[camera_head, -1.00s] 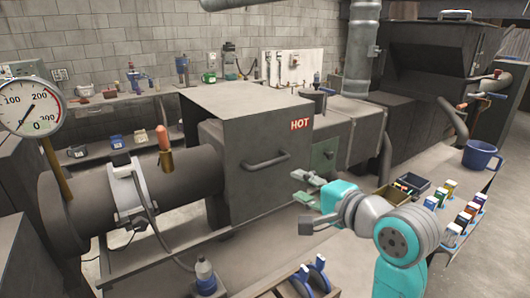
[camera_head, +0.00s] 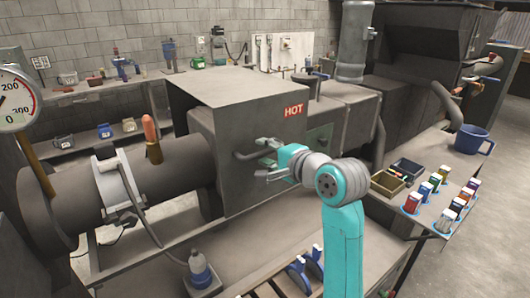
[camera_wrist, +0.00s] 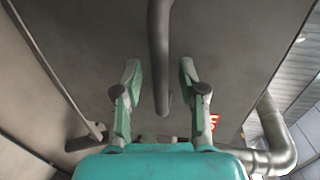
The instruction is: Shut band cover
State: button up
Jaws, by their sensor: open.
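A large dark grey box-shaped cover (camera_head: 235,115) with a red HOT label (camera_head: 293,110) stands around the machine, right of the bare barrel. Whether it is fully shut I cannot tell. Its bar handle (camera_head: 241,157) is on the front face, partly hidden by my gripper. My gripper (camera_head: 265,158) is open in front of the handle. In the wrist view the handle (camera_wrist: 160,45) runs between the two spread fingers of my gripper (camera_wrist: 160,75), with a gap on each side. Its contact with the fingers is not visible.
A silver band (camera_head: 122,188) with a cable clamps the barrel (camera_head: 80,205) at left. A side table (camera_head: 415,222) with bins, coloured samples and a blue mug (camera_head: 473,139) lies right. A duct (camera_head: 356,45) rises behind.

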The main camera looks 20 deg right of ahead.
jog(key=shift+w+a, duration=0.15)
jog(key=shift+w, duration=0.2)
grip_shut()
